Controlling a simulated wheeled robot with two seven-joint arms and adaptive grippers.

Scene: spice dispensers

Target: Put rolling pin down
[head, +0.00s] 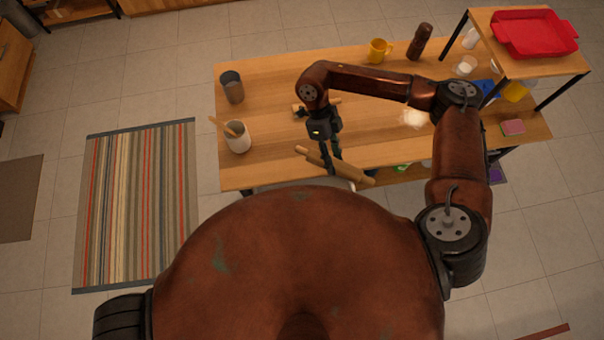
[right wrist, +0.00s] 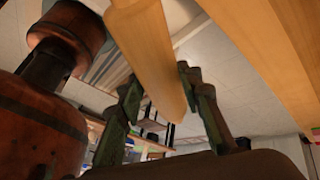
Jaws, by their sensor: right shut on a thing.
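The wooden rolling pin (head: 348,172) shows in the head view at the table's near edge, slanting down to the right. My right gripper (head: 331,160) reaches down to it from above and is shut on it. In the right wrist view the pale wooden pin (right wrist: 148,55) runs down between the two fingers of the gripper (right wrist: 166,100). The wooden table (head: 278,90) lies behind and under the arm. I cannot tell whether the pin touches the tabletop. My left gripper is not in view.
A grey cup (head: 232,88) and a white crock (head: 238,137) with a wooden utensil stand at the table's left. A yellow mug (head: 379,50) and brown grinder (head: 420,41) stand at the back. A shelf with a red tray (head: 535,34) is at right.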

